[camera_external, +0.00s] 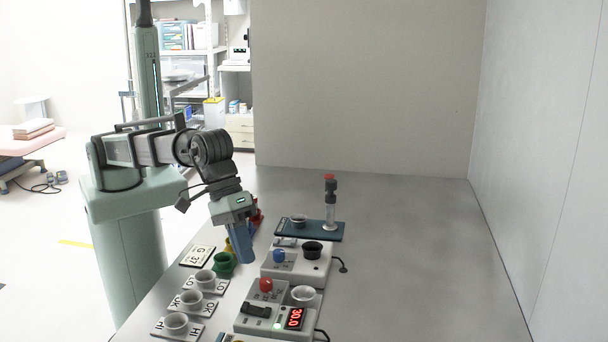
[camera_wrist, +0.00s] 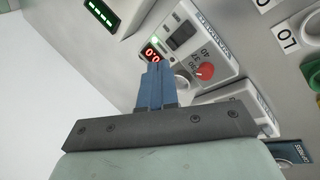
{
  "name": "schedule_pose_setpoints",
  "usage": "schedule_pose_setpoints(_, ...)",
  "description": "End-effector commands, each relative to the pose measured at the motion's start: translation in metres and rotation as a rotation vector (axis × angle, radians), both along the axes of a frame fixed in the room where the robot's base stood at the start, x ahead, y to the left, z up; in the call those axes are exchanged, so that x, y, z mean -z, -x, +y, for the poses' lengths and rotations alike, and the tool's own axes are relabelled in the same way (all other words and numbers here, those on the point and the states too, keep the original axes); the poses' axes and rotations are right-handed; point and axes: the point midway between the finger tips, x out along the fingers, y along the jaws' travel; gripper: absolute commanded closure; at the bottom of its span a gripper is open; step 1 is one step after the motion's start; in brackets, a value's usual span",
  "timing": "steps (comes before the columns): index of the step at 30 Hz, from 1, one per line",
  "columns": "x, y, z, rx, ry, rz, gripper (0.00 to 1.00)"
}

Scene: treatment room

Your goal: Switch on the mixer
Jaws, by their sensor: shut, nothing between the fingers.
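My gripper (camera_external: 246,259) has blue fingers pointing down, pressed together and empty. In the external view it appears left of the blue knob, apart from it. In the wrist view the fingers (camera_wrist: 153,69) cover part of the scene; a white box edge (camera_wrist: 244,101) shows behind them, probably the mixer. Its knob and switch are hidden there.
A white device (camera_external: 262,317) with a red knob, dark switch and "30.0" display stands nearer the camera. The teal tray (camera_external: 334,236) holds a red-topped upright. Green cup (camera_external: 223,263) and labelled cards with pale cups (camera_external: 191,300) line the left edge. The bench's right side is clear.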

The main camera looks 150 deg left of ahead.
Motion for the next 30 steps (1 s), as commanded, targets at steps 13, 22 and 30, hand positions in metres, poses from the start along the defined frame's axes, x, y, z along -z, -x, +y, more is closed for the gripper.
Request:
schedule_pose_setpoints(13, -0.033, 0.108, 0.145, -0.463, 0.101, 0.234, 1.0)
schedule_pose_setpoints(22, -0.047, 0.154, 0.185, -0.641, 0.137, 0.316, 1.0)
schedule_pose_setpoints(30, -0.049, 0.161, 0.19, -0.665, 0.142, 0.329, 1.0)
